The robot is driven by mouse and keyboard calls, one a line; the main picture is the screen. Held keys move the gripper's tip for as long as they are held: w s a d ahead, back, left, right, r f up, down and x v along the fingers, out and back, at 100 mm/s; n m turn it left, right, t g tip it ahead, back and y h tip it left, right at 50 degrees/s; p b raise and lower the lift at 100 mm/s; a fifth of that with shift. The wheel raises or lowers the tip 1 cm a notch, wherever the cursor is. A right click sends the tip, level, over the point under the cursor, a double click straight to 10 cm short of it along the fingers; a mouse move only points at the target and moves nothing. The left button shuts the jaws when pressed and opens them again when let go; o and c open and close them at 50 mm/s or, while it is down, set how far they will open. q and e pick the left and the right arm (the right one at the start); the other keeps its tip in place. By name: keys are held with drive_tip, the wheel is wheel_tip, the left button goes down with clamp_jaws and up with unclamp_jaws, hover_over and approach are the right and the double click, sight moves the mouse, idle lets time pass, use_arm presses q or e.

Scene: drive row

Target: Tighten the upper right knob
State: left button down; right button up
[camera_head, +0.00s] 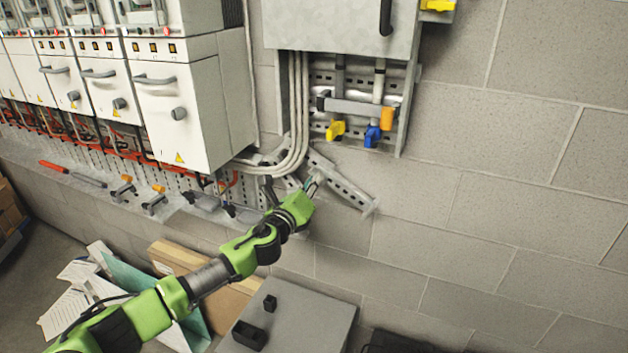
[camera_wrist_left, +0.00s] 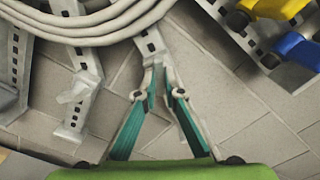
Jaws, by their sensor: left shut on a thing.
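A yellow knob (camera_head: 437,5) shows at the upper right, cut by the top edge. Lower down, a yellow knob (camera_head: 335,130) and a blue knob (camera_head: 373,136) sit under the grey wall box; both also show at the upper right of the left wrist view as yellow (camera_wrist_left: 275,8) and blue (camera_wrist_left: 298,50). My left gripper (camera_head: 314,184) is below the box, away from these knobs. Its teal fingers (camera_wrist_left: 162,78) are closed around a perforated metal strut (camera_wrist_left: 187,122); the exact contact is unclear. My right gripper is not seen.
The strut (camera_head: 343,186) slants from the wall. Pale cables (camera_head: 301,105) curve down beside the box (camera_head: 345,25). White cabinets stand at left above a ledge with loose tools. A grey box (camera_head: 300,315) stands below. The block wall at right is clear.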

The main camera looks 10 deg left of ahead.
use_arm(q)
drive_tip(key=shift+f, duration=0.15)
idle(0.3)
drive_tip(key=c, duration=2.1)
unclamp_jaws()
drive_tip(key=shift+c, duration=0.2)
drive_tip(key=s+a, duration=0.2)
drive_tip(key=s, duration=0.9)
drive_tip(key=shift+s+a, duration=0.15)
drive_tip(key=shift+s, duration=0.25)
